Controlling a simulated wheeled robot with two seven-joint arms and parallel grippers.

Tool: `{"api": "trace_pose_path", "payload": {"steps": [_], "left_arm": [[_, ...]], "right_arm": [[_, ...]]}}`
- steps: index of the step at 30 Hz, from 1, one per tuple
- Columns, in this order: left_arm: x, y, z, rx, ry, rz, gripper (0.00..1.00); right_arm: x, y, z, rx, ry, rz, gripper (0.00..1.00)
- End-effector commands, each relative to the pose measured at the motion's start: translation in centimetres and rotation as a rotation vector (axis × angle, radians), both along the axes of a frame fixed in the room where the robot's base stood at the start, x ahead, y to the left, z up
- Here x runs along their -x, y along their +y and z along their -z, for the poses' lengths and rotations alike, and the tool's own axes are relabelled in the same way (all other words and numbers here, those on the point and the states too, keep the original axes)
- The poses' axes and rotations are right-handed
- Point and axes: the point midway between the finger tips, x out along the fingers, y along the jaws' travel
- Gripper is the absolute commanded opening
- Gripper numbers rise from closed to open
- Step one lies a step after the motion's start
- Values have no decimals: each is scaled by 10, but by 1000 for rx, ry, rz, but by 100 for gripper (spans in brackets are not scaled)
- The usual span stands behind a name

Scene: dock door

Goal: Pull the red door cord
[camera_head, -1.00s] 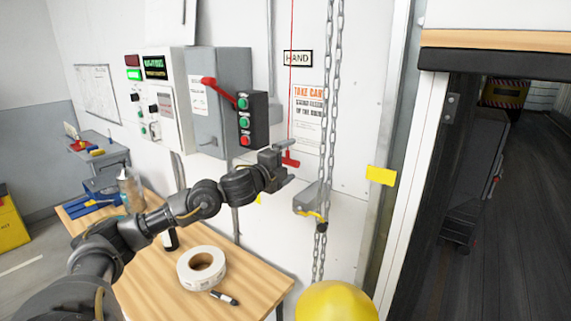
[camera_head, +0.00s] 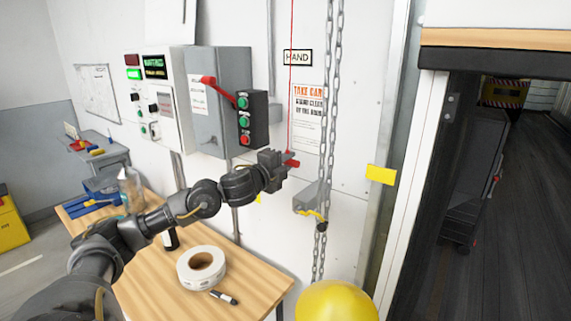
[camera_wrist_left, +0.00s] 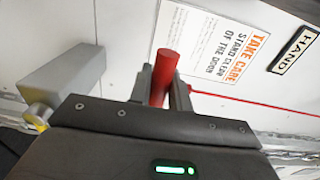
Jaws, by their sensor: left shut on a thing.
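The red door cord (camera_head: 291,100) hangs down the white wall as a thin line, in front of the HAND sign's left side. Its red handle (camera_head: 293,163) shows at the lower end, partly hidden by my left gripper (camera_head: 279,160). In the left wrist view the red handle (camera_wrist_left: 164,78) stands between the two fingers of my left gripper (camera_wrist_left: 163,88), which are shut on it. The cord (camera_wrist_left: 250,101) runs off to the right there. My right gripper is not in view.
A metal chain (camera_head: 329,130) hangs just right of the cord, by a grey bracket (camera_head: 308,199). A button box (camera_head: 245,122) is on the wall to the left. A wooden bench (camera_head: 250,275) with a tape roll (camera_head: 201,268) lies below. A yellow dome (camera_head: 337,301) is at the bottom.

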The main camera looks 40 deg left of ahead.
Motion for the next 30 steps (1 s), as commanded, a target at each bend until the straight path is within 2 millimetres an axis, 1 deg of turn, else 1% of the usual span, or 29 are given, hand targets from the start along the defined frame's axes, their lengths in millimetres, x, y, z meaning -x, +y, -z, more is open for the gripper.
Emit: {"api": "trace_pose_path", "payload": {"steps": [1,25,26,30], "left_arm": [[0,0,4,0,2,0,0],[0,-1,38,-1,5,1,0],[0,-1,38,-1,5,1,20],[0,-1,36,-1,5,1,39]], "right_arm": [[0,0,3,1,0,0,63],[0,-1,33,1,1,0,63],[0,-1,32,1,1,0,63],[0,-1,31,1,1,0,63]]}}
